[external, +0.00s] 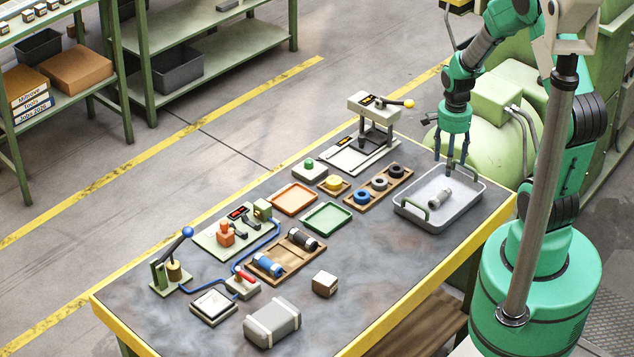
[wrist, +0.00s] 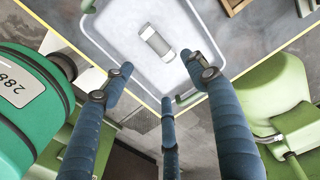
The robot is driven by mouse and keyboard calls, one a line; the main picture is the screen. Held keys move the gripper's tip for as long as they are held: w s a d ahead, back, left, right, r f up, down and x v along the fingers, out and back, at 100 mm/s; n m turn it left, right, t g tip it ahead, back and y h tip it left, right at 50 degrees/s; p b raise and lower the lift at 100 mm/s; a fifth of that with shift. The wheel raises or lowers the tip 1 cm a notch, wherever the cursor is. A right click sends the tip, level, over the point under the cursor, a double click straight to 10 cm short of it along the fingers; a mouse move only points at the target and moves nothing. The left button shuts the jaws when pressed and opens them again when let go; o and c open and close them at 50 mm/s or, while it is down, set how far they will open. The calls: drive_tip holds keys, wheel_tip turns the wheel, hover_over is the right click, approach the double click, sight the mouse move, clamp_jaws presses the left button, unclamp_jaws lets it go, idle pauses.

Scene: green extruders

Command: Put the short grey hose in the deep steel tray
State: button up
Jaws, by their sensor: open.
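The short grey hose (external: 438,198), a pale cylinder with a darker grey middle, lies in the deep steel tray (external: 462,193) at the table's far right end. In the wrist view the hose (wrist: 157,42) rests on the bare floor of the tray (wrist: 112,25), clear of the walls. My gripper (external: 456,170) is above the tray, with its blue fingers spread, open and empty. In the wrist view the fingers of my gripper (wrist: 160,78) do not touch the hose.
A wooden holder (external: 378,189) with several rings stands left of the tray. A press (external: 372,128) stands behind it. A wooden tray (external: 286,256) holds a blue and a dark roller. A small block (external: 324,284) and grey box (external: 271,322) stand nearer. The front right tabletop is clear.

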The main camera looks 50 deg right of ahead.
drive_tip(key=a+r+n+t, duration=0.1)
drive_tip(key=a+r+n, duration=0.25)
drive_tip(key=r, duration=0.35)
drive_tip(key=s+a+r+n+t, duration=0.15)
drive_tip(key=a+r, duration=0.25)
drive_tip(key=r, duration=0.4)
drive_tip(key=w+a+r+n, duration=0.1)
drive_tip(key=a+r+n, duration=0.3)
drive_tip(key=r, duration=0.3)
drive_tip(key=s+a+r+n+t, duration=0.3)
drive_tip(key=s+a+r+n, duration=0.6)
drive_tip(key=s+r, duration=0.3)
drive_tip(key=shift+s+a+r, duration=0.15)
drive_tip(key=shift+a+r, duration=0.1)
drive_tip(key=shift+a, duration=0.25)
drive_tip(key=shift+f, duration=0.1)
